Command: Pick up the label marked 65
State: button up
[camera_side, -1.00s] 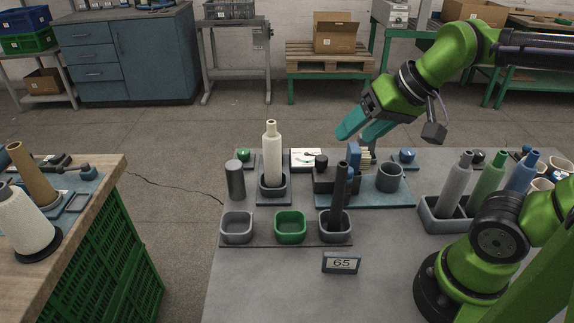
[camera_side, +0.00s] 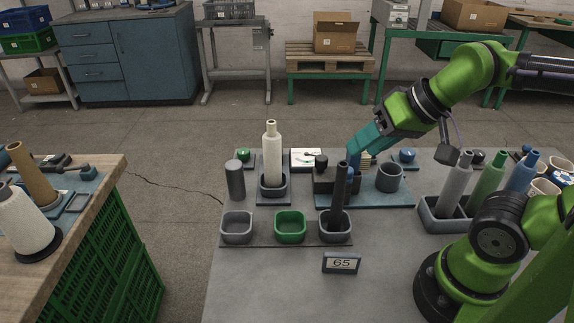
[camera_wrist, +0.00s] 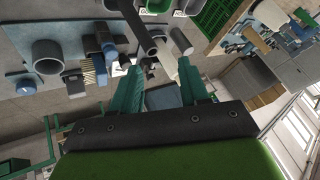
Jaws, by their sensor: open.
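The label marked 65 (camera_side: 341,263) is a small dark-framed plate with a light face. It stands on the bare grey table in front of the row of small bins in the side view. My gripper (camera_side: 357,156) has teal fingers and is open, above the back of the table near the blue upright part, well behind and above the label. In the wrist view my gripper (camera_wrist: 157,74) shows two spread fingers with nothing held between them. I cannot make out the label for sure in the wrist view.
A dark upright tube (camera_side: 339,190) stands in the right grey bin (camera_side: 335,235), between my gripper and the label. A green bin (camera_side: 290,227), a cream cone (camera_side: 271,150) and a rack of bobbins (camera_side: 440,219) stand nearby. The table around the label is clear.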

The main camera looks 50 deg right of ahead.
jog(key=w+a+f+n+g+h, duration=0.1)
jog(key=w+a+f+n+g, duration=0.15)
jog(key=a+n+g, duration=0.3)
jog(key=n+g+h, duration=0.4)
jog(key=n+g, duration=0.1)
jog(key=n, duration=0.2)
send_near(337, 254)
jog(key=shift+m, duration=0.25)
jog(key=x, duration=0.6)
jog(key=shift+w+d+f, duration=0.2)
jog(key=shift+f, duration=0.1)
jog(key=shift+s+x, duration=0.1)
jog(key=shift+x, duration=1.25)
jog(key=shift+s+x, duration=0.15)
jog(key=shift+x, duration=1.25)
jog(key=shift+a, duration=0.15)
grip_shut()
